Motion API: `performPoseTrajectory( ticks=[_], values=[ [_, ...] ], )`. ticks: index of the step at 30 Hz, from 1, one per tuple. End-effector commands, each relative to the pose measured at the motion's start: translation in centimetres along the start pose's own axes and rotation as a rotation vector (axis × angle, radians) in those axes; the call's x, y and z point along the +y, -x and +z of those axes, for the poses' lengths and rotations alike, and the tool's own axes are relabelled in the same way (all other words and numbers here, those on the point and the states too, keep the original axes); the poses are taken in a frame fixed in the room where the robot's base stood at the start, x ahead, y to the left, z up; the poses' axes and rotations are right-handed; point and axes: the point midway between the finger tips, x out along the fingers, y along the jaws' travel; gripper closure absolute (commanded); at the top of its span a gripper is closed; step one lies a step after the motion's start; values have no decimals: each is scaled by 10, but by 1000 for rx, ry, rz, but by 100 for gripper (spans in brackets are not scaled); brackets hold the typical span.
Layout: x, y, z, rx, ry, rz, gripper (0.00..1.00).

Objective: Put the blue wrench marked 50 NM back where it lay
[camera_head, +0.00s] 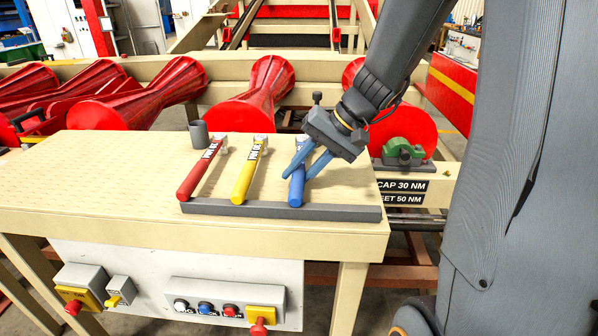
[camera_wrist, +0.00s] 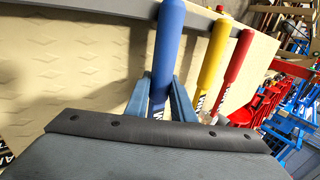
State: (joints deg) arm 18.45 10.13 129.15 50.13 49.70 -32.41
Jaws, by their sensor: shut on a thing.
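The blue wrench (camera_head: 297,183) lies at the right end of a row of wrenches on the bench, its handle end at the grey rail (camera_head: 335,213). My gripper (camera_head: 304,168) is shut on the blue wrench, with one blue finger on each side of its handle. In the wrist view the blue wrench (camera_wrist: 168,60) runs down between the fingers (camera_wrist: 158,98), and its lower part is hidden by my gripper. Only part of its white marking shows, so I cannot read it. I cannot tell whether it rests fully on the bench.
A yellow wrench (camera_head: 247,177) and a red wrench (camera_head: 198,174) lie to the left. A small grey cup (camera_head: 198,134) stands behind them. Red rollers (camera_head: 252,102) lie beyond the bench. A sign (camera_head: 402,192) reads "CAP 30 NM" and "EET 50 NM". The bench's left part is clear.

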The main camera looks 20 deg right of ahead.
Motion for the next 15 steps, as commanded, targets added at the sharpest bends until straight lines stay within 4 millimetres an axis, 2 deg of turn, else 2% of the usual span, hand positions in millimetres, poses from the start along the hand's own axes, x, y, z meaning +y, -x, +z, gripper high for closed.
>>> performPoseTrajectory(
  ticks=[7,8,9,11,15],
  values=[
    [0,0,0,1,0,-1,100],
    [0,0,0,1,0,-1,75],
    [0,0,0,1,0,0,68],
    [0,0,0,1,0,0,58],
    [0,0,0,1,0,0,56]
  ],
)
